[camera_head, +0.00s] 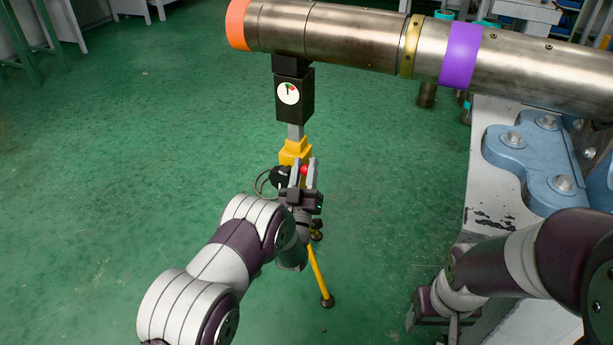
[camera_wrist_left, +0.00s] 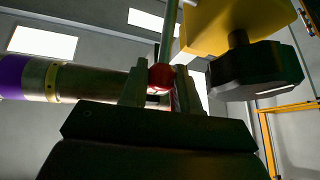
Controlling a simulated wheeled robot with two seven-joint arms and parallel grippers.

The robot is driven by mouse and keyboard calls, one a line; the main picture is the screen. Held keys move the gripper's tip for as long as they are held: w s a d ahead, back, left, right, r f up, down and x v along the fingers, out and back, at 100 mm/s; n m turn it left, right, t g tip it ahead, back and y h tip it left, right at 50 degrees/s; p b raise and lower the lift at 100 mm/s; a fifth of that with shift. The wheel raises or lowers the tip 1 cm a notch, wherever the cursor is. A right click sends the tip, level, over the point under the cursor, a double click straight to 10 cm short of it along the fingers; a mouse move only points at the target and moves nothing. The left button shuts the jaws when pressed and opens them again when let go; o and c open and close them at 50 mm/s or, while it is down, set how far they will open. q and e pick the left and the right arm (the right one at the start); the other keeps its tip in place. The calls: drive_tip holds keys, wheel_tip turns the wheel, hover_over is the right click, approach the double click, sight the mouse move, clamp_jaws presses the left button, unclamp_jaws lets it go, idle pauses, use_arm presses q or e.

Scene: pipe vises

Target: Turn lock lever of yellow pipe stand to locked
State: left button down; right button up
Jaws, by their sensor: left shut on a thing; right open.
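The yellow pipe stand (camera_head: 294,152) stands on the green floor under the end of a long metal pipe (camera_head: 350,38). Its lock lever (camera_wrist_left: 169,32) shows as a thin rod with a red ball end (camera_wrist_left: 160,77). My left gripper (camera_head: 304,171) is shut on the red ball of the lever, with one finger on each side; the wrist view also shows my left gripper (camera_wrist_left: 160,88). The stand's yellow body also shows in the wrist view (camera_wrist_left: 210,25), beside a black knob (camera_wrist_left: 257,70). My right gripper (camera_head: 440,318) is open and empty at the lower right, partly hidden by its arm.
A black block with a round dial (camera_head: 288,93) sits on the stand beneath the pipe. The pipe has orange, yellow and purple bands. A grey bench with a blue metal fixture (camera_head: 530,160) is at the right. The floor (camera_head: 130,150) at the left is clear.

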use_arm(q)
drive_tip(key=shift+s+f+t+b, duration=0.15)
drive_tip(key=shift+f+t+b, duration=0.35)
drive_tip(key=shift+b, duration=0.25)
drive_tip(key=shift+r, duration=0.1)
drive_tip(key=c, duration=0.9)
unclamp_jaws()
